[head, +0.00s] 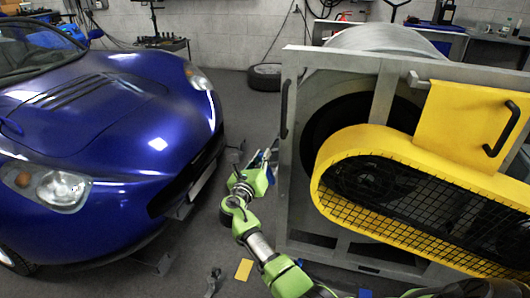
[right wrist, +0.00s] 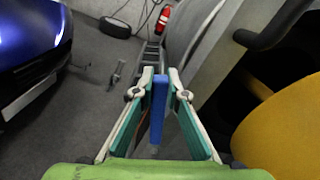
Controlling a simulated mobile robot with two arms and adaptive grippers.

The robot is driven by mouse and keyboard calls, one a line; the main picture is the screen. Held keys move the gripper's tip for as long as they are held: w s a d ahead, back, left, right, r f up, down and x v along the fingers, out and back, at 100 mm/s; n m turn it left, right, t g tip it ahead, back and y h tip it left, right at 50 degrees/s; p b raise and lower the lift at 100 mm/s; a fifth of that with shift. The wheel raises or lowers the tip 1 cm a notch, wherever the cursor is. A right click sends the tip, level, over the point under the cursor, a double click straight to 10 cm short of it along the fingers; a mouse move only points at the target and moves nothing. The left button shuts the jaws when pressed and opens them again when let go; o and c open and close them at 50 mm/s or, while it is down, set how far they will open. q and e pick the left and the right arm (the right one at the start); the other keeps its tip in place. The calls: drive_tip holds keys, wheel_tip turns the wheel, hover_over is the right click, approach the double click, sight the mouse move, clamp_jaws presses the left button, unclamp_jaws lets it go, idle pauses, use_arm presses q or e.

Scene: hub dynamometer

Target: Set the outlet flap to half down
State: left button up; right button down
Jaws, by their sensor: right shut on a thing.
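My right gripper (head: 266,160) is beside the left side of the grey machine frame (head: 290,180). In the right wrist view my right gripper (right wrist: 160,94) is shut on a narrow upright blue piece (right wrist: 159,98), one finger on each side. The blue piece also shows small in the head view (head: 256,158), mostly hidden by the gripper. I cannot tell whether this piece belongs to the outlet flap, and the flap's angle cannot be read. My left gripper is not in view.
A blue car (head: 110,130) stands close on the left. The yellow belt guard (head: 345,148) and a black handle (head: 284,108) are on the machine at the right. A tyre (head: 264,77) lies by the back wall. A yellow card (head: 243,269) lies on the floor.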

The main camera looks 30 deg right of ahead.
drive_tip(key=c, duration=2)
unclamp_jaws()
drive_tip(key=v, duration=1.2)
drive_tip(key=shift+a, duration=0.1)
